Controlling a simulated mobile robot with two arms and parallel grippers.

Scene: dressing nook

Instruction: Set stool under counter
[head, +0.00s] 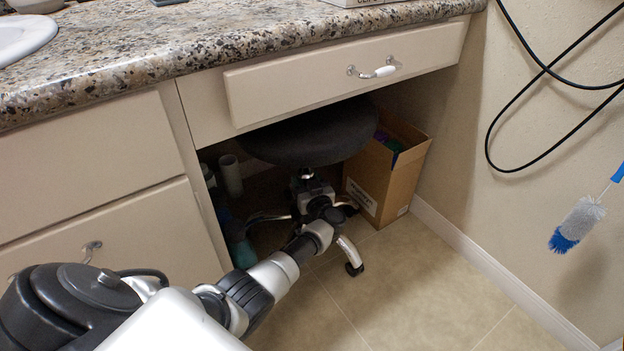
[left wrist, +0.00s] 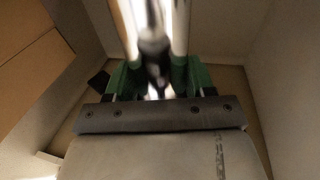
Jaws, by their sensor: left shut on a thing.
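The stool has a round dark seat (head: 312,135) and a metal base with several legs. Most of the seat is under the counter (head: 215,35), below the drawer (head: 345,72). One stool leg (head: 350,250) points out toward the open floor. My left gripper (head: 318,203) reaches in low at the stool's post, under the seat. In the left wrist view its green fingers (left wrist: 158,75) are shut around the stool's post (left wrist: 153,45), which is blurred and bright. My right gripper is not in view.
A cardboard box (head: 385,175) stands under the counter right of the stool. Rolls and bottles (head: 232,175) stand to the left. The tiled floor (head: 420,285) in front is clear. A black cable (head: 545,70) and a blue-white brush (head: 580,222) hang at the right wall.

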